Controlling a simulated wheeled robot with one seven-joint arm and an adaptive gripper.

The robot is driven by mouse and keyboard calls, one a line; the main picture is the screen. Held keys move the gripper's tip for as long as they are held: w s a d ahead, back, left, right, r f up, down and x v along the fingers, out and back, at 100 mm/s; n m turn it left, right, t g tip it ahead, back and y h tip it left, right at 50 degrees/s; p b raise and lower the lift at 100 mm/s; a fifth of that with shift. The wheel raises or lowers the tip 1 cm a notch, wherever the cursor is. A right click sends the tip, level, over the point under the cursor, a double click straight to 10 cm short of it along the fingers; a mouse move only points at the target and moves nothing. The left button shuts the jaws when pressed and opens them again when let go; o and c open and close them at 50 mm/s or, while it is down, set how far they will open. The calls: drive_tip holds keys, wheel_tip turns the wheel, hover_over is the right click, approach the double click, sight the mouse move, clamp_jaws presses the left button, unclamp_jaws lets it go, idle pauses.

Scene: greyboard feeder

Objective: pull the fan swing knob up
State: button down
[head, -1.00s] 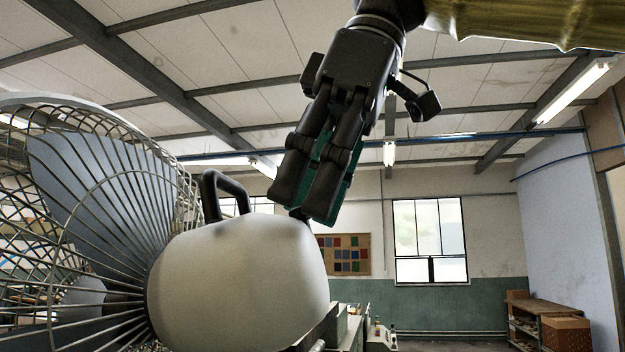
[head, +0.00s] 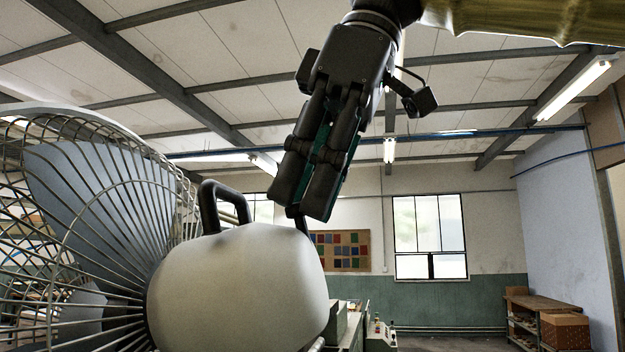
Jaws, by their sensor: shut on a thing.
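The fan's pale rounded motor housing (head: 238,288) fills the lower middle of the head view, with a dark carry handle (head: 208,205) on top. The wire fan cage (head: 95,225) is at the left. The swing knob's dark stem (head: 303,225) stands at the top right of the housing, between the housing and my fingertips. My gripper (head: 303,208) comes down at a tilt from above and is shut on the knob. The fingers hide the knob's upper end.
Green and grey machinery (head: 352,325) is behind the housing at the lower right. A shelf with a cardboard box (head: 565,330) stands far right. The air right of my gripper is clear. The carry handle is close to the left of my fingers.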

drive_tip(key=shift+r, duration=0.25)
drive_tip(key=c, duration=1.3)
unclamp_jaws()
drive_tip(key=shift+c, duration=0.2)
drive_tip(key=v, duration=1.2)
drive_tip(key=shift+f, duration=0.1)
